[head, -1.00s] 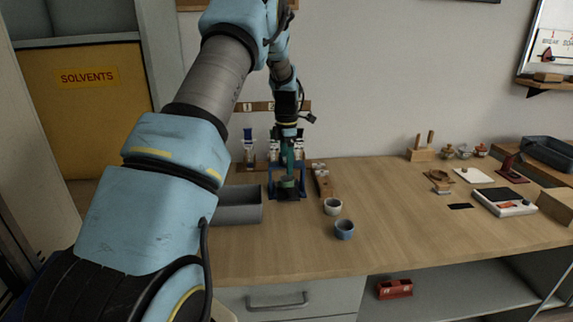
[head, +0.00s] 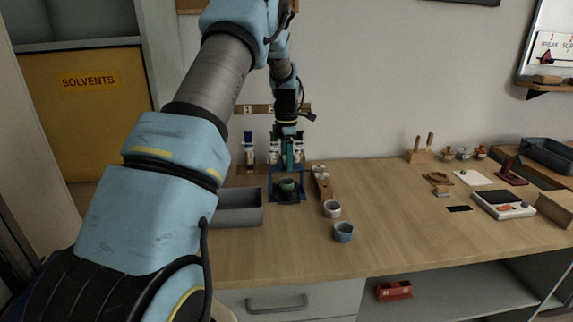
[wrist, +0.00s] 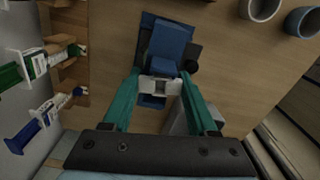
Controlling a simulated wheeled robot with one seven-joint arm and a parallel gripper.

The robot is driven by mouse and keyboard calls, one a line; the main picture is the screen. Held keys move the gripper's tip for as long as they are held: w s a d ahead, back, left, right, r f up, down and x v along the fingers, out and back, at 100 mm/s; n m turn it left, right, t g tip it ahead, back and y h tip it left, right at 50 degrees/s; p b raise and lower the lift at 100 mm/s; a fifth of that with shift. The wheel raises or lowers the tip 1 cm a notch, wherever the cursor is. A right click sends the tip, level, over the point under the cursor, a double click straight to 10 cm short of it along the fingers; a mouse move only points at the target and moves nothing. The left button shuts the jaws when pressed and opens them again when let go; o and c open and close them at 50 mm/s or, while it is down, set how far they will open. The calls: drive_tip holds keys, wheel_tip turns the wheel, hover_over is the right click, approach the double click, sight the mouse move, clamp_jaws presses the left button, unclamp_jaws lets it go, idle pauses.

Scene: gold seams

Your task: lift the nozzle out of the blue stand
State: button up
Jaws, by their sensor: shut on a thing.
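My gripper (wrist: 160,84) is shut on the nozzle (wrist: 159,88), a small pale grey piece between its two green fingertips in the wrist view. The blue stand (wrist: 170,38) shows just beyond the nozzle, on a dark base. In the head view my gripper (head: 290,160) points down over the blue stand (head: 303,184), which stands near the back of the bench. A dark green round piece (head: 287,184) sits low within the stand. The fingers hide the nozzle in the head view, and I cannot tell whether its lower end is clear of the stand.
A grey bin (head: 237,208) stands left of the stand. A white cup (head: 332,209) and a blue cup (head: 344,232) stand at front right. Several syringe-like tubes (head: 249,150) stand in a rack behind, near the wall. The bench middle is clear.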

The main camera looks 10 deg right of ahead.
drive_tip(key=shift+r+p, duration=2.4)
drive_tip(key=shift+r, duration=1.15)
